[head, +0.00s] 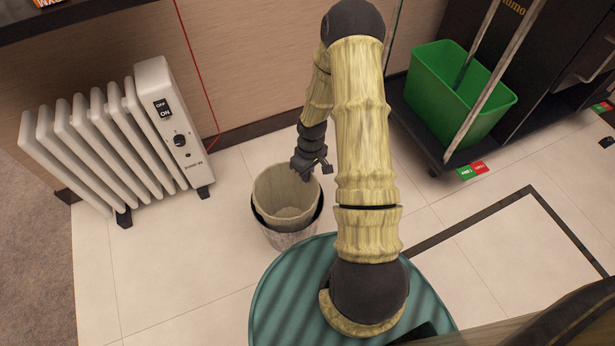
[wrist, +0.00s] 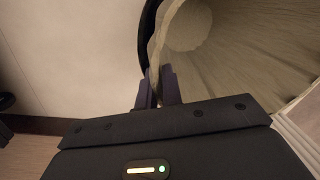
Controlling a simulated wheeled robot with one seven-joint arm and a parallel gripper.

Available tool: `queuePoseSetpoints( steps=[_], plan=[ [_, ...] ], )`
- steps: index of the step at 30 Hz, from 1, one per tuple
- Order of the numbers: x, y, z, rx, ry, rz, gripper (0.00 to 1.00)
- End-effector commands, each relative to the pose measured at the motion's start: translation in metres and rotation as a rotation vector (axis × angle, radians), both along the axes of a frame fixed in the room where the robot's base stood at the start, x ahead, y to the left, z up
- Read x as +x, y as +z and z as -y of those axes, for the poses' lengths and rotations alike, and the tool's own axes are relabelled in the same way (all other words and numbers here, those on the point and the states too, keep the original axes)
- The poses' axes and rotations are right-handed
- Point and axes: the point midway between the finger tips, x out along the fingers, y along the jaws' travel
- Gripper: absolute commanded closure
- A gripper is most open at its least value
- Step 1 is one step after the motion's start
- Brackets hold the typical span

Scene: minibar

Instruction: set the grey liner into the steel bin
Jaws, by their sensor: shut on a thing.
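The grey liner (head: 285,188), an open beige-grey tub, sits partly inside the steel bin (head: 290,239) on the tiled floor. Its rim stands above the bin's dark rim, and a dark gap shows between them at the front. My gripper (head: 308,168) is at the liner's back right rim. In the wrist view my gripper (wrist: 158,88) is shut on the wall of the liner (wrist: 225,50), one finger on each side. The dark rim of the bin (wrist: 147,38) curves just outside the liner. How deep the liner rests is hidden.
A white radiator (head: 110,140) stands on the left. A green bucket (head: 435,100) with poles sits on a dark cart at the back right. Bare tiles (head: 160,270) lie left of the bin. A wall runs behind it.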

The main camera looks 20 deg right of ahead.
Motion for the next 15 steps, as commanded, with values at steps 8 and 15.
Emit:
queuePoseSetpoints(
  steps=[8, 15],
  plan=[
    [0.0004, -0.0023, 0.0001, -0.001, 0.000, 0.001, 1.00],
    [0.0002, -0.0079, 0.0000, 0.000, 0.000, 0.001, 1.00]
  ],
)
